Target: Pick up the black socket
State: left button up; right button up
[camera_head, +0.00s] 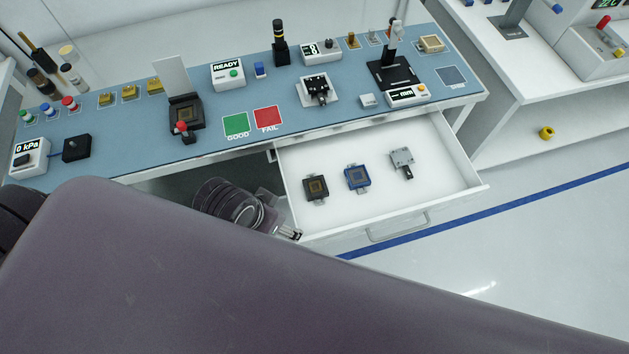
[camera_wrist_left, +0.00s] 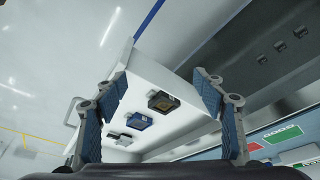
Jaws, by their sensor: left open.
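The black socket (camera_head: 316,188) lies at the left end of the open white drawer (camera_head: 437,190), with a tan square centre. It also shows in the left wrist view (camera_wrist_left: 162,101), between the spread fingers and beyond them. My left gripper (camera_wrist_left: 161,82) is open with nothing between its blue-padded fingers. In the head view only part of my left gripper (camera_head: 290,233) shows, by the drawer's front left corner, apart from the socket. My right gripper is not in view.
A blue socket (camera_head: 358,178) and a grey socket (camera_head: 402,160) lie to the right in the drawer. The drawer's walls and front handle (camera_head: 400,228) surround them.

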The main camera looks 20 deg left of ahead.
pick_arm(q)
jog(key=w+d+m+g+h, duration=0.1)
jog(key=w+d+m+g, duration=0.1)
jog(key=w+d+m, duration=0.5)
jog(key=m+g+y, duration=0.1)
jog(key=y, duration=0.1)
send_near(315, 186)
jog(key=shift+w+d+f, duration=0.25)
jog(key=shift+w+d, duration=0.1)
jog(key=f, duration=0.2)
jog(key=f+p, duration=0.1)
jog(key=f, duration=0.1)
jog(key=f+p, duration=0.1)
jog(key=f, duration=0.1)
jog(key=shift+s+a+f, duration=0.2)
jog(key=shift+s+f, duration=0.1)
jog(key=shift+f, duration=0.55)
jog(key=c, duration=1.2)
jog(key=shift+c, duration=0.6)
jog(key=shift+w+r, duration=0.1)
jog(key=shift+r, duration=0.1)
